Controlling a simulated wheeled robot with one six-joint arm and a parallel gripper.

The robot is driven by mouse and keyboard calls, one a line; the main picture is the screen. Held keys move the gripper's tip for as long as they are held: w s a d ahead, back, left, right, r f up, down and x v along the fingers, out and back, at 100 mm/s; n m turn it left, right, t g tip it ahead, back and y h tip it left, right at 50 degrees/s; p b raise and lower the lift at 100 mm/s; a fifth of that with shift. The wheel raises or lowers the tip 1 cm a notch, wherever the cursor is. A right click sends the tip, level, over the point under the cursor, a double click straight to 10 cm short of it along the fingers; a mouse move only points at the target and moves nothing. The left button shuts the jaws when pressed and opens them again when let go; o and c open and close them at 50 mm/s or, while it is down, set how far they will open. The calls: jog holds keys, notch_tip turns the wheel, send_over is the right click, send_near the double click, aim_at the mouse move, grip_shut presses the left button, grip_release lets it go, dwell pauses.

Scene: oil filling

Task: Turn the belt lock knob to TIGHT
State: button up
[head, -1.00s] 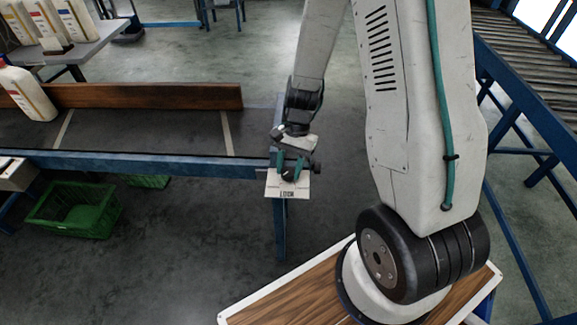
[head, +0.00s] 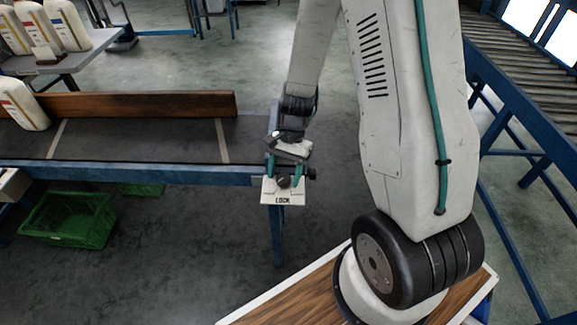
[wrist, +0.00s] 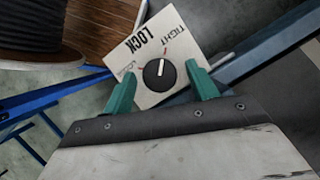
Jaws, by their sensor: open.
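The belt lock knob (wrist: 159,75) is round and black with a white pointer line. It sits on a white plate (wrist: 150,95) lettered LOCK and TIGHT, with a fainter word at the left. In the wrist view the pointer aims nearly straight up, left of the word TIGHT. My gripper (wrist: 161,76) is open, its teal fingers on either side of the knob with gaps showing. In the head view the knob (head: 284,182) and the plate (head: 283,198) are at the belt's near right end, with my gripper (head: 284,172) just above them.
The plate is fixed by the end of a dark belt conveyor (head: 140,140) with a blue frame and a wooden side board (head: 140,104). A white bottle (head: 22,105) stands on the belt. Green crates (head: 68,218) are below. A roller conveyor (head: 520,80) is at the right.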

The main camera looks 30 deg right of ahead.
jog(key=n+g, duration=0.1)
jog(key=n, duration=0.2)
jog(key=shift+w+a+n+h, duration=0.1)
jog(key=shift+n+h, duration=0.3)
jog(key=n, duration=0.2)
jog(key=n+g+h, duration=0.1)
jog(key=n, duration=0.1)
jog(key=shift+a+n+h, duration=0.15)
jog(key=shift+n+h, duration=0.15)
jog(key=shift+n, duration=0.1)
jog(key=n+h, duration=0.2)
jog(key=n, duration=0.3)
jog(key=shift+a, duration=0.15)
jog(key=n+h, duration=0.1)
jog(key=n, duration=0.1)
jog(key=n+h, duration=0.1)
jog(key=n, duration=0.2)
jog(key=shift+a+t, duration=0.1)
jog(key=shift+t, duration=0.2)
jog(key=s+v, duration=0.1)
jog(key=v, duration=0.7)
jog(key=s+r+m+t+y, duration=0.2)
jog(key=s+r+m, duration=0.4)
jog(key=s+r, duration=1.1)
jog(key=shift+s+d+r+m+t+y, duration=0.3)
jog(key=shift+d+r+m+t, duration=0.15)
jog(key=shift+r, duration=1.05)
